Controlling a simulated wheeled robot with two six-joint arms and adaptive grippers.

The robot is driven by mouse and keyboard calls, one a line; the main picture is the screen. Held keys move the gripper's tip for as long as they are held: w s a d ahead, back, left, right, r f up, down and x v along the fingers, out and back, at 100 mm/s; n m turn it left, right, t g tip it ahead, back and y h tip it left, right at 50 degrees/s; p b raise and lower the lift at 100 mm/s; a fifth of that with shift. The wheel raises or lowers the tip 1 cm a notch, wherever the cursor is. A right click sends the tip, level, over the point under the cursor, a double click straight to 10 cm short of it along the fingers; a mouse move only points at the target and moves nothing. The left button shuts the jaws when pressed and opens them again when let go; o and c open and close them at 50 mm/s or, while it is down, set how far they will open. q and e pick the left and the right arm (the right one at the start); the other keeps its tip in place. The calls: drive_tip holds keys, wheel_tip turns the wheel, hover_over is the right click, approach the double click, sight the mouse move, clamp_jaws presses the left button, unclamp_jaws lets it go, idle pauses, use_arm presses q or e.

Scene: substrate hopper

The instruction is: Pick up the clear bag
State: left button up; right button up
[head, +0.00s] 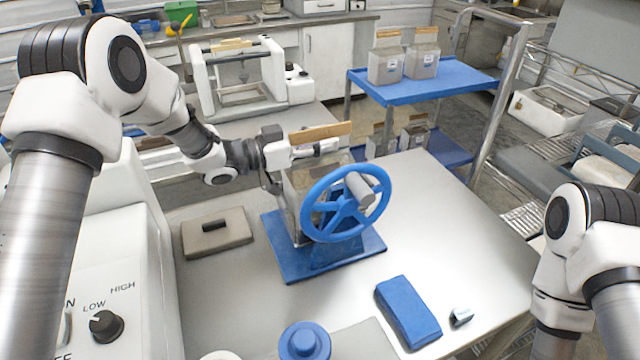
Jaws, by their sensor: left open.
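A clear, see-through body (301,188) stands on a blue base plate (350,262), partly hidden behind a blue handwheel (312,222). A tan strip (322,132) lies along its top; I cannot tell whether this is the clear bag or part of the hopper. My left gripper (328,147) is open at the top of this body, just below the tan strip. Its fingers are small here, and contact is unclear. Two clear bags with tan tops, a left one (386,68) and a right one (423,62), stand upright on a blue cart. My right gripper is out of view.
The cart's blue top shelf (440,88) is beyond the table; more bags stand on its lower shelf. A grey lid (217,233), a blue block (408,312) and a small dark-and-white item (461,317) lie on the table (440,215). The table's right side is mostly clear.

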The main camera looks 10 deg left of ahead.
use_arm(q)
drive_tip(key=shift+a, duration=0.1)
clamp_jaws()
drive_tip(key=shift+r, duration=0.1)
drive_tip(key=shift+r, duration=0.15)
